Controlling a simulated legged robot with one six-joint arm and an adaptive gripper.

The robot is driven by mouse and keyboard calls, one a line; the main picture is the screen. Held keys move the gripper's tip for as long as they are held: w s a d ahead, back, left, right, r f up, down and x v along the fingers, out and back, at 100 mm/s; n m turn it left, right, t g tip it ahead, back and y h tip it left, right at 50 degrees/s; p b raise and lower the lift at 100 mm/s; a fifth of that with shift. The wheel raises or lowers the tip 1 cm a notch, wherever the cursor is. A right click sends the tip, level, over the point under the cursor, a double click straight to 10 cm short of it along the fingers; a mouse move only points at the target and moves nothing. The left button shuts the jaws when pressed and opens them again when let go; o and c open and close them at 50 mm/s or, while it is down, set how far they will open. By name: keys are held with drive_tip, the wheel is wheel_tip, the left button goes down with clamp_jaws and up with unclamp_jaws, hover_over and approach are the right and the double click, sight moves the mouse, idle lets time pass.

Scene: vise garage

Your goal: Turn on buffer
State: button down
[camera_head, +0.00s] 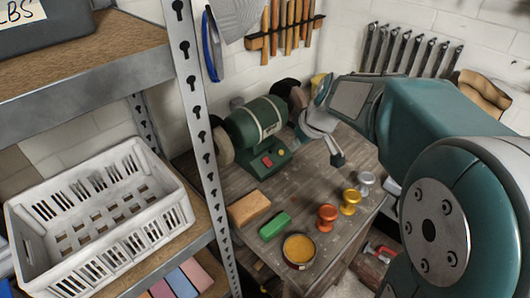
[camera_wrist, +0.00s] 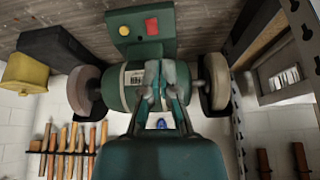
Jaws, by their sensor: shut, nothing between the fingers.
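The buffer (camera_head: 255,122) is a dark green bench grinder with a wheel on each end, standing on the workbench. Its base carries a red button (camera_head: 267,162) and a smaller yellow button (camera_head: 281,152). In the wrist view the buffer body (camera_wrist: 115,90) appears inverted, with the red button (camera_wrist: 152,26) and yellow button (camera_wrist: 124,30) above it. My gripper (camera_head: 338,159) is shut and empty, over the bench to the right of the buffer. In the wrist view my gripper (camera_wrist: 160,68) overlaps the buffer body, its tips pointing toward the button panel. I see no contact with either button.
A wooden block (camera_head: 249,208), a green block (camera_head: 275,225), a round tin (camera_head: 299,250) and red (camera_head: 327,217), orange (camera_head: 350,201) and silver (camera_head: 365,183) pieces lie along the bench front. A metal shelf post (camera_head: 197,110) stands left of the bench. A white crate (camera_head: 95,215) sits on the shelf.

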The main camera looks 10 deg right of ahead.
sight(271, 165)
drive_tip(key=shift+n, duration=0.5)
drive_tip(key=shift+w+d+f, duration=0.1)
drive_tip(key=shift+w+f, duration=0.35)
drive_tip(key=shift+w, duration=0.35)
drive_tip(key=shift+w+d+f, duration=0.1)
drive_tip(key=shift+w+f, duration=0.3)
drive_tip(key=shift+w, duration=0.35)
drive_tip(key=shift+w+d+f, duration=0.1)
drive_tip(key=shift+w+f, duration=0.35)
drive_tip(key=shift+w, duration=0.35)
drive_tip(key=x, duration=1.4)
drive_tip(key=shift+a, duration=0.4)
